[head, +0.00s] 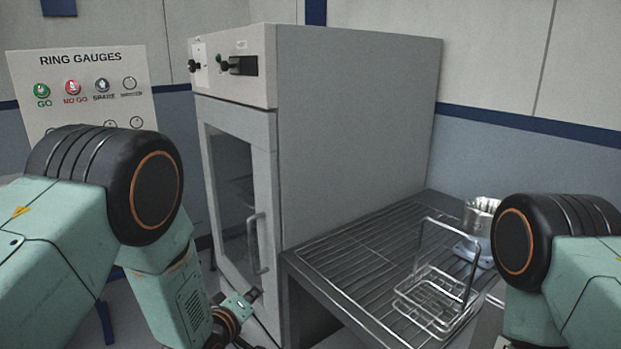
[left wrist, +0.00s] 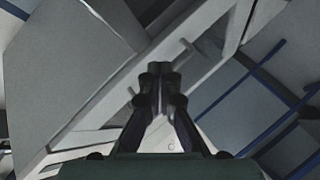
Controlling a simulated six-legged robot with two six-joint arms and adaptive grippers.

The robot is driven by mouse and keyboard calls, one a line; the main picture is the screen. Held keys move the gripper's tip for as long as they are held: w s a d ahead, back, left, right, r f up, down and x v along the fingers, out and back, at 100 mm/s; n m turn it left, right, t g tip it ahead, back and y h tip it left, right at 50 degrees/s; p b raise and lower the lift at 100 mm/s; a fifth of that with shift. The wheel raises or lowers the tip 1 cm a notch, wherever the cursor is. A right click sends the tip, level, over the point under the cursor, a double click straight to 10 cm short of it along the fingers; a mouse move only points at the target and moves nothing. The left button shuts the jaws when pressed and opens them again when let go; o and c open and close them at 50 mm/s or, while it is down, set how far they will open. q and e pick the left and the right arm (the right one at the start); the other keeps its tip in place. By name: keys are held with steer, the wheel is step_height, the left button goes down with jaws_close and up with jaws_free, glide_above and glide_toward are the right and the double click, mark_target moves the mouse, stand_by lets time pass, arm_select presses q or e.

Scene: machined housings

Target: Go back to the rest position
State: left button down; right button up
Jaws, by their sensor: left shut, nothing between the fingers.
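My left arm comes in from the left in the head view, bent down at the elbow. My left gripper (head: 252,295) is low in front of the grey cabinet, below and near its door handle (head: 257,243). The left wrist view shows the gripper (left wrist: 160,68) with its two fingers together and nothing between them. The handle bar also shows beyond the fingertips there. Of my right arm only the elbow and part of a link show at the right edge; the right gripper is out of view.
The grey cabinet (head: 350,130) has a windowed door that looks closed. To its right, a slatted metal table (head: 340,262) bears a wire basket (head: 432,300) with a tall handle. A metal housing (head: 481,213) stands behind it. A ring gauges board (head: 80,85) is at the left.

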arm_select(q)
steer(key=s+a+f+m+g+y+b, duration=0.1)
steer(key=s+a+f+m+g, duration=0.15)
steer(key=s+f, duration=0.5)
steer(key=s+a+f+m+g+y, duration=0.1)
steer(key=s+a+f+m+g, duration=0.2)
steer(key=s, duration=0.8)
steer(key=s+a+f+m+g+y+b, duration=0.1)
steer(key=s+a+f+m+g, duration=0.2)
steer(key=s+f, duration=0.5)
steer(key=s+a+f+n+g+b, duration=0.1)
steer(key=s+g, duration=0.4)
steer(key=s, duration=1.2)
steer(key=shift+s+f, duration=0.15)
steer(key=shift+f, duration=0.3)
